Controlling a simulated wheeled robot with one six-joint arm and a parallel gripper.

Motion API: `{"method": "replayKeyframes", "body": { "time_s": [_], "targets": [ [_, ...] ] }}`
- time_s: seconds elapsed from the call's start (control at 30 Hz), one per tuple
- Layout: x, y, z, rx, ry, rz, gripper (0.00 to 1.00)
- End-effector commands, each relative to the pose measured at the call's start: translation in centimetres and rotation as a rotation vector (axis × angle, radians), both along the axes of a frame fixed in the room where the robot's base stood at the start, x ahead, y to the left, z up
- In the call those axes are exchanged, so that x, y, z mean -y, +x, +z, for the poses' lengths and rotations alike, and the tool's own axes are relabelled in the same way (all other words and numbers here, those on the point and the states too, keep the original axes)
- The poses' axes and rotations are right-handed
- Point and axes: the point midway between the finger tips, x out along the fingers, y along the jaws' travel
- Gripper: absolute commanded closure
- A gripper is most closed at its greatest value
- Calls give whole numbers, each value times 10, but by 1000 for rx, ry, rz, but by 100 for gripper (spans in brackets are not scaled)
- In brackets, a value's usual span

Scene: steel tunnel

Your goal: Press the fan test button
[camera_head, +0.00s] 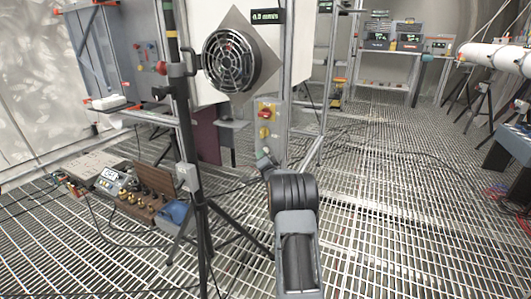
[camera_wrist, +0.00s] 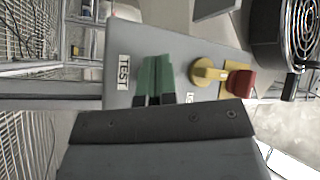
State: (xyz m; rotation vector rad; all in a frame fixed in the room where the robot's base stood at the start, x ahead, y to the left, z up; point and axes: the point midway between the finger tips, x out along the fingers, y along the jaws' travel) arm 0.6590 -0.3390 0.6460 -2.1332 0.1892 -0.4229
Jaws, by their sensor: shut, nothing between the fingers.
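The grey control panel (camera_head: 274,142) stands upright below the round fan (camera_head: 231,60). It carries a red knob (camera_head: 266,113) on a yellow plate and a yellow knob (camera_head: 264,132). In the wrist view, the panel (camera_wrist: 120,40) bears a TEST label (camera_wrist: 123,72), with the yellow knob (camera_wrist: 203,72) and red knob (camera_wrist: 240,83) to the right. My gripper (camera_head: 263,156) is shut at the panel's lower part. Its green-tipped fingers (camera_wrist: 156,78) show just right of the TEST label. No test button is visible; the fingers may cover it. I cannot tell whether they touch the panel.
A black stand pole (camera_head: 184,110) with tripod legs is left of my arm. A case with brass fittings (camera_head: 145,195) and cables lie on the grating. The grating at right (camera_head: 400,200) is mostly clear.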

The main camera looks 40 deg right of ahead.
Motion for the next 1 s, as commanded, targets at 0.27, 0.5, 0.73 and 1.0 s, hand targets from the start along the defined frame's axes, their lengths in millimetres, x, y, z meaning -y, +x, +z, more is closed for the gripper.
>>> {"method": "replayKeyframes", "body": {
  "time_s": [0.27,0.5,0.73,1.0],
  "targets": [
    [7,4,-1,-1,-1,-1,100],
    [7,4,0,-1,0,-1,100],
    [8,4,0,-1,0,-1,100],
    [10,5,-1,0,1,0,100]
  ]
}}
